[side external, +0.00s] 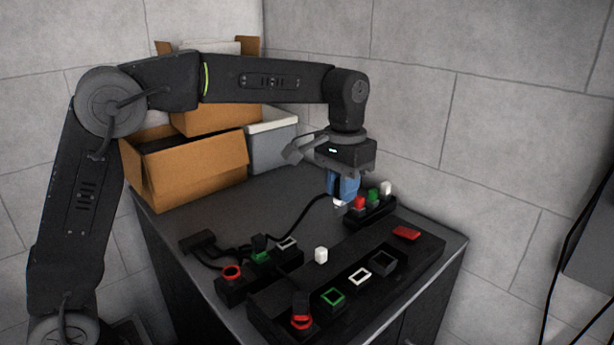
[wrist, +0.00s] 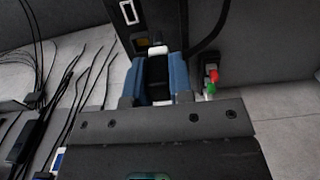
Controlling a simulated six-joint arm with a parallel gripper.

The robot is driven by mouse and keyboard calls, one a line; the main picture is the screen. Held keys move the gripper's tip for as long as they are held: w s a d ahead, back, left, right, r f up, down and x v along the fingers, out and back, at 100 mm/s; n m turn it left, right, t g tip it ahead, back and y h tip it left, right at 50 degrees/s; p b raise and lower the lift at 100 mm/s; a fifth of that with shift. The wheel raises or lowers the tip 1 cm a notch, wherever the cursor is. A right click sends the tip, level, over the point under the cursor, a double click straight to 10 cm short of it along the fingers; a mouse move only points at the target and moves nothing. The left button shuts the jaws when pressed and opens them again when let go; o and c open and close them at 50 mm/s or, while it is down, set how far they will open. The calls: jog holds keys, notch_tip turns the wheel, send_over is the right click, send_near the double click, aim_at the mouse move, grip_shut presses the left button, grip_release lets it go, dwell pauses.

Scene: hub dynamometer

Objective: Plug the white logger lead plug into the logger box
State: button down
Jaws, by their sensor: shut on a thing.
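My gripper (side external: 343,190) is shut on the white logger lead plug. The plug's white end (side external: 339,203) shows below the blue fingers in the side view, and a black cable runs from it to the left. In the wrist view, my gripper (wrist: 158,85) has its blue fingers on both sides of a black plug body (wrist: 158,72) with a white band (wrist: 154,50). The long black box in front, seemingly the logger box (side external: 400,272), has a white-framed socket (side external: 360,276) beside a green-framed one. The held plug is above and behind this box, apart from it.
A rack with red, green and white plugs (side external: 374,196) stands close right of my gripper. A smaller black unit (side external: 232,284) with coloured sockets is at left. Cardboard boxes (side external: 198,172) fill the back left.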

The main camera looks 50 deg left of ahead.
jog(key=d, duration=0.6)
jog(key=shift+w+a+f, duration=0.1)
jog(key=shift+f, duration=2.6)
jog(key=shift+w+a+f, duration=0.1)
jog(key=shift+f, duration=2.55)
jog(key=shift+f, duration=1.05)
jog(key=shift+f, duration=0.35)
jog(key=c, duration=0.9)
grip_release()
